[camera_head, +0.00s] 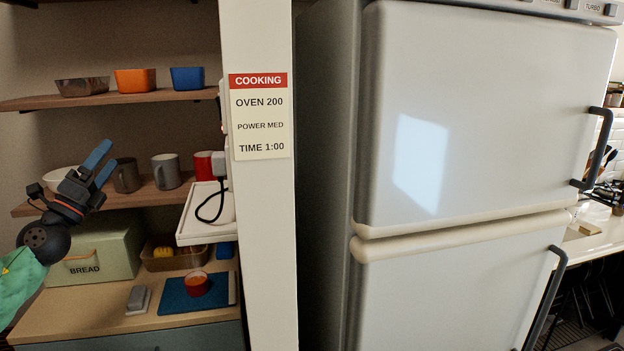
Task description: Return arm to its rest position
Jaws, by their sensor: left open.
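My left gripper (101,163) comes in from the left with its arm. Its two blue-tipped fingers are apart, point up and to the right, and hold nothing. In the picture it lies in front of the shelves, just left of a dark mug (126,175) and above the green bread box (96,254). I cannot tell its exact distance from the shelf. My right gripper is not in view.
A large white fridge (480,110) fills the right side. A white post (262,220) with a cooking sign (260,116) stands beside the shelves. Bowls and mugs sit on the shelves. A red bowl (196,284) stands on a blue board (180,303) below.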

